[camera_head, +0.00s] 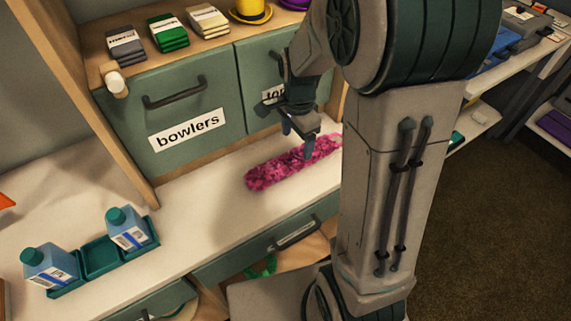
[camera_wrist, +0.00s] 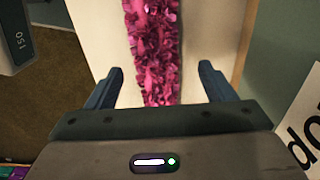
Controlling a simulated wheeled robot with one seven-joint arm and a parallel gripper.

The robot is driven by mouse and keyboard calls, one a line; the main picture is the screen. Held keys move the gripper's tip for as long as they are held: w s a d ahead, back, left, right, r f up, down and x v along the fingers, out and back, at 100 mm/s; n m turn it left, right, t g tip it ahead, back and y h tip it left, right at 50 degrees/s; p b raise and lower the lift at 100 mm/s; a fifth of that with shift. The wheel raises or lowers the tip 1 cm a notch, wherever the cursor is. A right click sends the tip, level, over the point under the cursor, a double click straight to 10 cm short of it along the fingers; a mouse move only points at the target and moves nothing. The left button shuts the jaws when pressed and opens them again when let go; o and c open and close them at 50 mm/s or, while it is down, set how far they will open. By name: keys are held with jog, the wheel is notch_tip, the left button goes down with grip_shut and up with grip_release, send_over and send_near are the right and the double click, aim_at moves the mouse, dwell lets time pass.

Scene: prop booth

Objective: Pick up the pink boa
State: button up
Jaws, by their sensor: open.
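The pink boa (camera_head: 282,172) is a fluffy magenta strip lying on the white counter (camera_head: 205,215) below the labelled drawers. My gripper (camera_head: 297,142) is above its right part, pointing down. In the wrist view the boa (camera_wrist: 153,45) runs from the top edge down between my open gripper's fingers (camera_wrist: 158,88), one finger on each side with a gap. The jaws hold nothing. The boa's near end is hidden behind the gripper body in the wrist view. Whether the fingertips touch the counter cannot be told.
A teal tray (camera_head: 100,257) with two blue bottles stands at the left of the counter. Green drawers, one labelled "bowlers" (camera_head: 187,129), rise behind it, with folded cloths and a yellow hat (camera_head: 250,11) on top. An open lower drawer (camera_head: 262,265) holds something green. The counter's middle is clear.

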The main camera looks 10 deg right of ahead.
aim_at(298, 155)
jog(key=f, duration=0.5)
jog(key=shift+s+f, duration=0.3)
jog(key=shift+s, duration=0.05)
jog(key=shift+c, duration=0.3)
jog(key=c, duration=1)
